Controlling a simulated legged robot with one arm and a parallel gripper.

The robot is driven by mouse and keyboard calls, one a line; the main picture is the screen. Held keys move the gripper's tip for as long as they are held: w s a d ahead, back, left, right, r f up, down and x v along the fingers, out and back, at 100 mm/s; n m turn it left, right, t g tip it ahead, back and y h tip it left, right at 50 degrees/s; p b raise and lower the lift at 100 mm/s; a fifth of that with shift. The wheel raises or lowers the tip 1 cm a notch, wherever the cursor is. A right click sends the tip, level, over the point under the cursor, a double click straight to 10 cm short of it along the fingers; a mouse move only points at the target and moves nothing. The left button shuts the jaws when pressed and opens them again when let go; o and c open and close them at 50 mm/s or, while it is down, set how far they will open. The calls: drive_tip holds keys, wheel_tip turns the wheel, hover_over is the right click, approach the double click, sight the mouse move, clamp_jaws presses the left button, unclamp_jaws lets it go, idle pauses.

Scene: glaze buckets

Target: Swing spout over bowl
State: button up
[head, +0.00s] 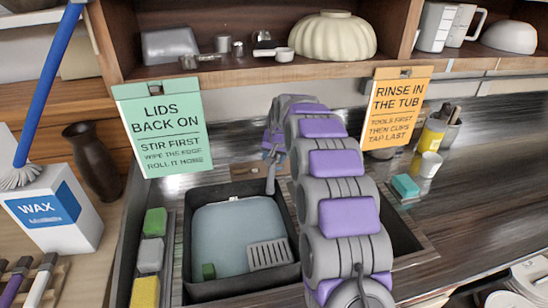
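The left sink bowl (187,240) is dark-rimmed and holds a tub of greyish-blue water (225,228). The right sink bowl (400,238) is dark and mostly hidden behind my grey and purple arm. A grey upright piece, apparently the spout (271,180), shows at the back right corner of the left bowl; its base and full length are hard to make out. My gripper (274,145) is at the far end of my arm, just above and behind that piece. Its fingers are not clear, and I cannot tell whether it touches the spout.
A green sign (163,130) and an orange sign (397,105) hang from the shelf edge (250,75). A slotted grey tool (269,255) lies in the tub. Sponges (150,255) line the left side. A yellow can (432,135) and cup (430,164) stand right.

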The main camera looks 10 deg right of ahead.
drive_tip(key=shift+c, duration=0.4)
clamp_jaws()
